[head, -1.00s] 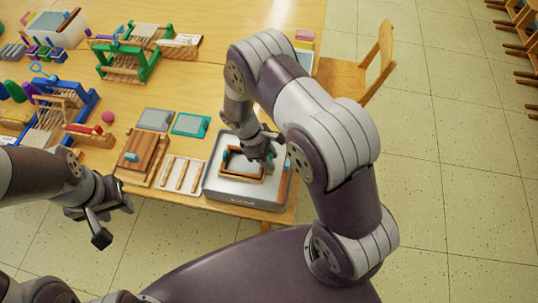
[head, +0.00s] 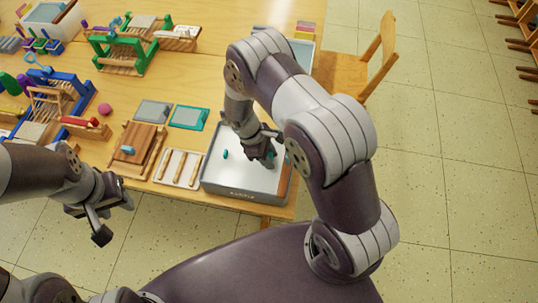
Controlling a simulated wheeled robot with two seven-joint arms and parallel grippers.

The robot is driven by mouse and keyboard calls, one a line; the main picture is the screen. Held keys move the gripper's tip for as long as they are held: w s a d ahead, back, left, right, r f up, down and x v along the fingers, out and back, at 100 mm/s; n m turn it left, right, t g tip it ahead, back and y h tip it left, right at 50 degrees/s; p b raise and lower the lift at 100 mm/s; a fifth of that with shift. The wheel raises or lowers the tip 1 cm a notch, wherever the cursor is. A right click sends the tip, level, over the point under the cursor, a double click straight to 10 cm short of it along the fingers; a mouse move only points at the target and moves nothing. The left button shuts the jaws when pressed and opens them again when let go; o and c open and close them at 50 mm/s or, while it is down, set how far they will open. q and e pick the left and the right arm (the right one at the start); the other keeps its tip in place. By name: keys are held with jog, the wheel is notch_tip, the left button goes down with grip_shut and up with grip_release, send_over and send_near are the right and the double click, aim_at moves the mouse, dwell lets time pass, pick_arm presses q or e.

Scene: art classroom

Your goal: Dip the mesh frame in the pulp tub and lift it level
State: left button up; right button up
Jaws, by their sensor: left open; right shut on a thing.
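The grey pulp tub (head: 240,198) stands at the table's front edge, filled with white liquid. The mesh frame's brown wooden rim is hidden under the white surface. Only a small teal handle of the mesh frame (head: 225,154) pokes out on the left side of the tub. My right gripper (head: 267,157) reaches down into the tub's right part, shut on the mesh frame's other side; its fingertips are partly hidden. Whether the frame is level cannot be seen. My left gripper (head: 113,214) is open and empty, in front of the table over the floor.
Left of the tub are a rack with wooden bars (head: 180,168) and a wooden press board (head: 140,148). A grey panel (head: 153,110) and a teal-framed panel (head: 189,117) lie behind. Several looms fill the table's left. A wooden chair (head: 360,70) stands at the right.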

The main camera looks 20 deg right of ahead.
dwell(0.4)
jog(key=shift+r+p, duration=2.95)
jog(key=shift+r, duration=0.6)
jog(key=shift+r, duration=0.1)
notch_tip(320, 180, up, 5)
jog(key=p, duration=0.4)
